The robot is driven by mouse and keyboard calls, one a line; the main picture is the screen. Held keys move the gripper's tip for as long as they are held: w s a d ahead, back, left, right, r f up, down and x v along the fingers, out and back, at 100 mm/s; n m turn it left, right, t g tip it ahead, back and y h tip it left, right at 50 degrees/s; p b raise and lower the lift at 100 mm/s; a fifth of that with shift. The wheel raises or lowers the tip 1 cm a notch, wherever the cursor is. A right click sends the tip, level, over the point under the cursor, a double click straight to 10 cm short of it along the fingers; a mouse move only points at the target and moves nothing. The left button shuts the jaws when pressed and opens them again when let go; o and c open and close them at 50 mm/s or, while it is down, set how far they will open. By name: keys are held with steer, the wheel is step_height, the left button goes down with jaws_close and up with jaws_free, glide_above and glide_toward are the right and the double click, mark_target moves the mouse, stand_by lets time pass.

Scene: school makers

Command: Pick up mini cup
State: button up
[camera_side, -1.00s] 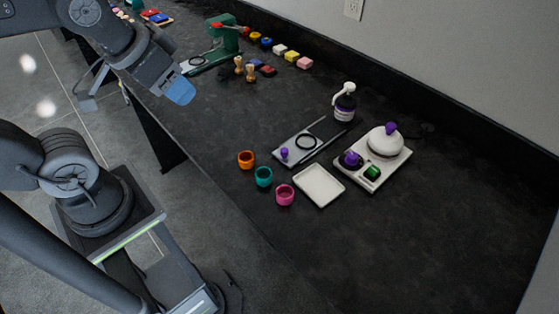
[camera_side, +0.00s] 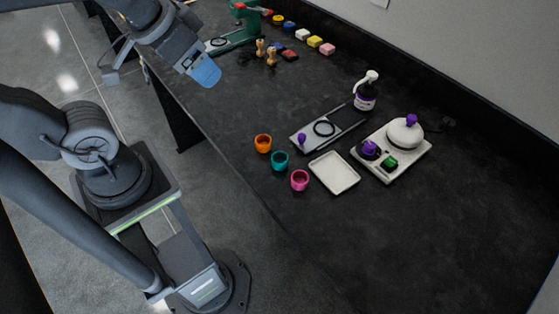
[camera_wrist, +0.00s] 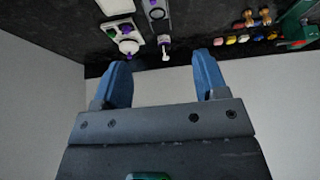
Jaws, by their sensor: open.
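Three small cups stand in a slanting row near the front edge of the black counter in the side view: an orange one (camera_side: 263,143), a teal one (camera_side: 280,160) and a pink one (camera_side: 300,180). My gripper (camera_side: 205,73), with blue fingers, is up and to the left of the cups, well apart from them. In the wrist view my gripper (camera_wrist: 161,70) has its two fingers spread wide with nothing between them. The cups cannot be made out in the wrist view.
A white tray (camera_side: 334,172) lies right of the cups. A green press (camera_side: 240,35) stands farther back. The right counter is clear.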

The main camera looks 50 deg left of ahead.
steer(key=shift+o, duration=0.5)
steer(key=n+g, duration=0.6)
steer(key=n, duration=0.9)
glide_above(280, 158)
steer(key=s+d, duration=0.1)
steer(key=d, duration=0.1)
step_height(280, 158, down, 16)
steer(key=f, duration=1.4)
steer(key=shift+s+a, duration=0.1)
steer(key=shift+a, duration=0.2)
